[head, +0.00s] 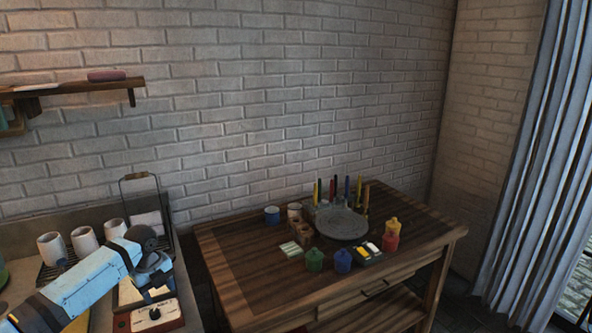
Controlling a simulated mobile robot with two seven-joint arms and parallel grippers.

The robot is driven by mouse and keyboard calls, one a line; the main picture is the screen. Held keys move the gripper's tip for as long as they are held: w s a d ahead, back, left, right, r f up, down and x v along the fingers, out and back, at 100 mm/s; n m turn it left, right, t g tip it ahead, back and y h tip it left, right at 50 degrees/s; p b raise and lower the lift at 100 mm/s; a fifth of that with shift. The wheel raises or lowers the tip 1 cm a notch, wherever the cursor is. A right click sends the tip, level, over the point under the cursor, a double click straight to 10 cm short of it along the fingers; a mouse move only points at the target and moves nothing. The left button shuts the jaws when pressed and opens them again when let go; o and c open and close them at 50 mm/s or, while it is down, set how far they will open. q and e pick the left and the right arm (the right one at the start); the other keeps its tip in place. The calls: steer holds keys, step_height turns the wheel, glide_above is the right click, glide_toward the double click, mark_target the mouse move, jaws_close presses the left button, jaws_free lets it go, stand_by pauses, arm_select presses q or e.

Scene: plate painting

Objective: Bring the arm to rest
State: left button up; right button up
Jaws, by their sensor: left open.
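My left arm reaches in from the lower left. Its gripper (157,268) is open and appears empty, in front of the left counter and partly hidden by the wrist. A grey round plate (341,224) lies on the wooden table (236,262), well to the right of the gripper and apart from it. My right gripper is not in view.
Green (314,260), blue (343,261) and red (390,242) jars and a paint palette (368,254) stand before the plate. Several brushes (346,190) stand behind it. White cups (83,241) and a dial box (156,315) are near my arm.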

arm_select(q)
steer(key=s+d+f+n+t+h+p, duration=0.35)
steer(key=s+d+f+n, duration=0.55)
steer(key=s+d+f, duration=0.7)
steer(key=s+d+r+n+t+p, duration=0.1)
steer(key=s+r+n+t+p, duration=0.1)
steer(key=s+n, duration=0.4)
steer(key=s+d+r+n+t+p, duration=0.2)
steer(key=s+r+n+t, duration=0.2)
steer(key=s, duration=1)
steer(key=n, duration=0.3)
steer(key=shift+s+d+r+t, duration=0.3)
steer(key=shift+s+t, duration=0.05)
